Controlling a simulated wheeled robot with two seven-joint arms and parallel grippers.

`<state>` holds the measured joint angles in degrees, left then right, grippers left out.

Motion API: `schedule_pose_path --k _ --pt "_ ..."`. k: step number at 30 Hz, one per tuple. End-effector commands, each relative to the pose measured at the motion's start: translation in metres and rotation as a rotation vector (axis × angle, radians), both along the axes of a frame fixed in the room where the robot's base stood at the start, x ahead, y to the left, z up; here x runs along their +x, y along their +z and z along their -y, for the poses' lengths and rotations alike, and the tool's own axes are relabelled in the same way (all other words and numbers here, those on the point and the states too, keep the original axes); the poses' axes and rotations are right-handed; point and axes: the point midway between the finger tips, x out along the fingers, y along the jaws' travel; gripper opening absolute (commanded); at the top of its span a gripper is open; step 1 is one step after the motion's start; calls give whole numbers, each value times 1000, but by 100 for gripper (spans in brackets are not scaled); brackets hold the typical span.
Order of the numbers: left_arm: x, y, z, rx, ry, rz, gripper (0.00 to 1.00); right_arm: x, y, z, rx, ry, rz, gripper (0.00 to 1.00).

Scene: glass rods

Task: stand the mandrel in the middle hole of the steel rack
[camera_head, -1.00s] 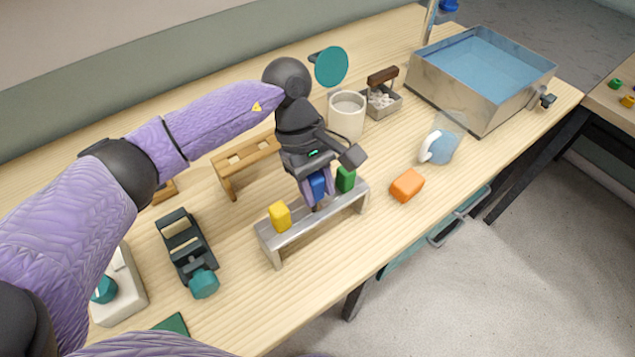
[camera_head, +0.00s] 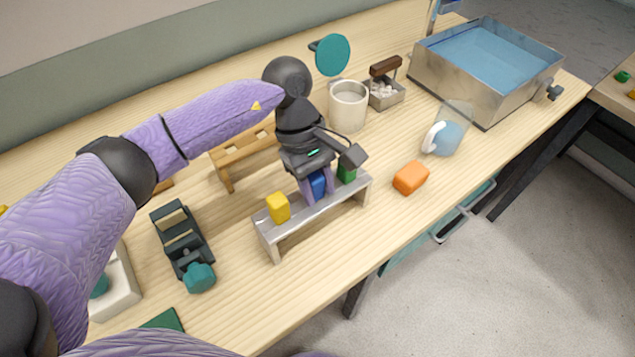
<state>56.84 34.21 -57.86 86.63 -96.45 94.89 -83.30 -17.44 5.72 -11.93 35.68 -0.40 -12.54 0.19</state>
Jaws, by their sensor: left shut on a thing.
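The steel rack (camera_head: 298,221) is a low metal bench near the middle of the wooden table. My left gripper (camera_head: 318,187) points down over its middle and is shut on a blue-handled piece, which I take for the mandrel (camera_head: 318,182). The blue handle is upright between the purple fingers, close above the rack's top. The fingers and the handle hide its lower end and the middle hole. A yellow handle (camera_head: 278,207) stands at the rack's left end and a green handle (camera_head: 346,172) at its right. My right gripper is not in view.
A wooden rack (camera_head: 228,168) stands behind on the left. A dark clamp-like device (camera_head: 182,240) is at the left front. An orange block (camera_head: 411,177), a glass beaker (camera_head: 449,135), a white cup (camera_head: 347,108) and a water-filled metal tank (camera_head: 470,90) are to the right.

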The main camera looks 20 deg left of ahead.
Motion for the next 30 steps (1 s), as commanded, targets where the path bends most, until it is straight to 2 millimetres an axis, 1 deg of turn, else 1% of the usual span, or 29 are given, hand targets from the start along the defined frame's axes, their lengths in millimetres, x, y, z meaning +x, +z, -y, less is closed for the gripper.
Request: schedule_pose_path --k 2,3,5,6,8,14,17,20,24,27,30 --pt "0 0 0 0 0 0 0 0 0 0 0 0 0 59" --pt "0 0 0 0 0 0 48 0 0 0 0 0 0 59" --pt "0 0 0 0 0 0 60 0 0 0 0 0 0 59" --pt "0 0 0 0 0 0 69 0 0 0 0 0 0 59" --pt "0 0 0 0 0 0 80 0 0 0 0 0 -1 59" --pt "0 0 0 0 0 0 80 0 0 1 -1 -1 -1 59" --pt "3 8 -2 0 1 2 80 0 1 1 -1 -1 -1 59" --pt "8 29 -9 0 1 5 80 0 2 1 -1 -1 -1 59" --pt "17 63 -21 0 2 4 80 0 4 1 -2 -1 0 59" --pt "22 80 -27 0 3 2 80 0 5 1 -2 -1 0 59" --pt "24 89 -30 0 1 1 80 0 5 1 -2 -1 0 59"
